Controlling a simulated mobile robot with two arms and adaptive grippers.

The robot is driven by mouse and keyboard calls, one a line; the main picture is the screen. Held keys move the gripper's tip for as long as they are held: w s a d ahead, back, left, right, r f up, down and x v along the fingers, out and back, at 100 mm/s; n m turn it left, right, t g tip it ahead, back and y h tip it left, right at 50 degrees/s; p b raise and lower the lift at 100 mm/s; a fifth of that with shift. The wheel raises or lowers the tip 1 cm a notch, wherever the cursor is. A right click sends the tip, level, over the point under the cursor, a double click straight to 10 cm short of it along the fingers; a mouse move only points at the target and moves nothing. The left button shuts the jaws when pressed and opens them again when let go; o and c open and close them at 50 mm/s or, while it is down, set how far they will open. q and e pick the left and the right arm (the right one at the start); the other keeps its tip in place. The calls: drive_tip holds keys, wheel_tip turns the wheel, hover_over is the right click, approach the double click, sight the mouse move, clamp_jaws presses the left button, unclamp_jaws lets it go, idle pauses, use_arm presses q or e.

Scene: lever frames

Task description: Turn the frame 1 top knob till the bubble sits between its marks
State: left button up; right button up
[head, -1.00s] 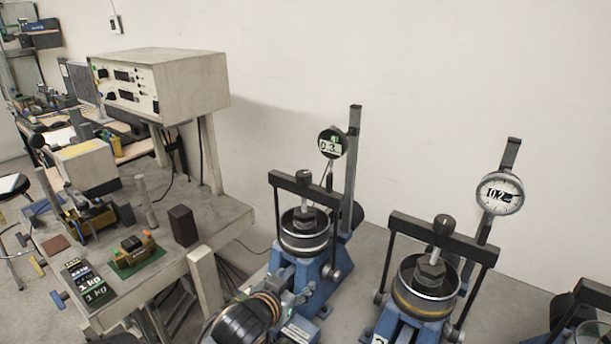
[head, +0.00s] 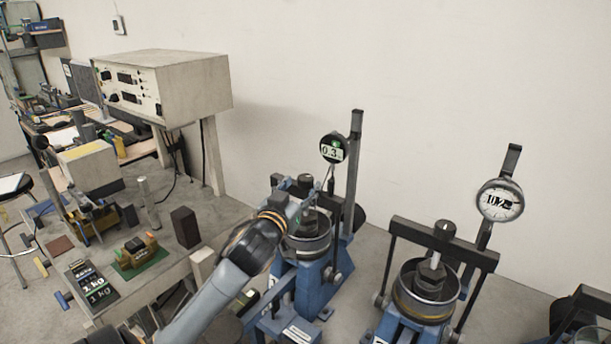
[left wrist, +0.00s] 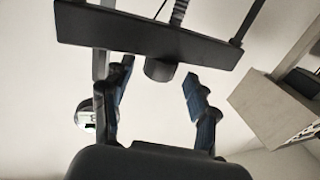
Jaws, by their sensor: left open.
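The lever frame with the digital gauge (head: 333,148) has blue legs and a dark crossbar (head: 333,198); I cannot read a frame number on it. Its dark top knob (head: 306,180) stands on the crossbar, partly behind my left gripper (head: 302,190). In the left wrist view, the crossbar (left wrist: 140,35) runs across the top and the round knob (left wrist: 160,70) projects from it. There my left gripper (left wrist: 157,76) is open, with one finger to each side of the knob and visible gaps. I cannot make out the bubble or its marks. My right gripper is not in view.
A second lever frame with a dial gauge (head: 500,200) and crossbar (head: 440,243) stands to the right. A bench (head: 165,235) at left holds a dark block (head: 186,227), 1 kg weights (head: 92,284) and a control box (head: 165,83).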

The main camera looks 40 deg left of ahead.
use_arm(q)
drive_tip(key=shift+p+x, duration=0.4)
drive_tip(key=shift+x, duration=1.4)
drive_tip(key=c, duration=1.2)
